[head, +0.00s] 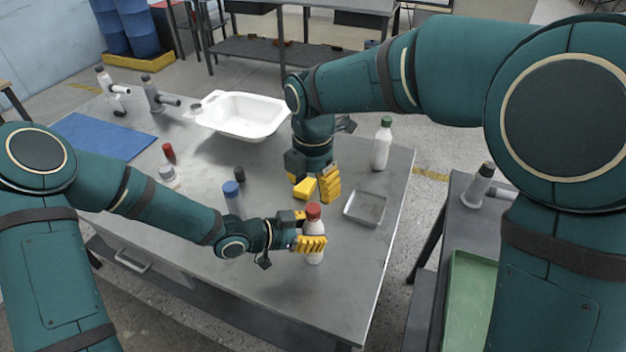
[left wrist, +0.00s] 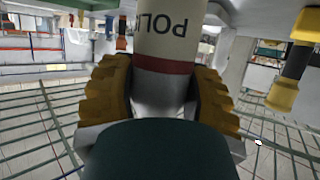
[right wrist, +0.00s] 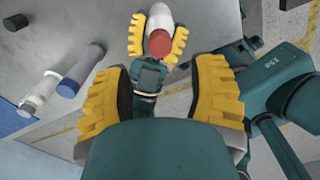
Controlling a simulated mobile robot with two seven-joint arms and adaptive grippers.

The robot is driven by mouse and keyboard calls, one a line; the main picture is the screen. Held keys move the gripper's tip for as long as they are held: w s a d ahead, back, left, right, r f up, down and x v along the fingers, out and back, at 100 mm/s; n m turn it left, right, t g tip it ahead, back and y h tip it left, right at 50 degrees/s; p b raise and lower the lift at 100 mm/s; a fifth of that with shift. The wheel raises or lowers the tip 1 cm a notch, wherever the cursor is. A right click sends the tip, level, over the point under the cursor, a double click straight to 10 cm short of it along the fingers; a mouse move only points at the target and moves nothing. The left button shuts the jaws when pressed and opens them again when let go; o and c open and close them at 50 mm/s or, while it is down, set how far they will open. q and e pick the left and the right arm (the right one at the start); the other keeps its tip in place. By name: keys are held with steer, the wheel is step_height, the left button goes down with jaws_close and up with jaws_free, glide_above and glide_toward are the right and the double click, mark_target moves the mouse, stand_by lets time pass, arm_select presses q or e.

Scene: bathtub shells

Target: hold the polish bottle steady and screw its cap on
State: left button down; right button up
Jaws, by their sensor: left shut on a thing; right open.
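The polish bottle (head: 315,257) is white and stands upright near the front right of the workbench. A red cap (head: 313,211) sits on its top; I cannot tell how tight it is. My left gripper (head: 313,243) is shut around the bottle's body. In the left wrist view the bottle (left wrist: 168,40) shows upside-down lettering and a dark red band between the yellow fingers. My right gripper (head: 317,190) is open and empty, above and behind the cap. In the right wrist view the red cap (right wrist: 158,43) lies beyond the spread fingers, apart from them.
A blue-capped bottle (head: 232,197) stands left of the polish bottle. A shallow metal tray (head: 365,208) and a green-capped white bottle (head: 382,145) are at the right. A white basin (head: 240,115) and blue mat (head: 100,138) lie farther back. The bench front is clear.

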mark_target(313, 208)
steer(key=n, duration=0.3)
steer(key=shift+r+n, duration=0.3)
steer(key=shift+r, duration=0.1)
steer(key=shift+f, duration=0.1)
steer(key=shift+f, duration=3.95)
jaws_close()
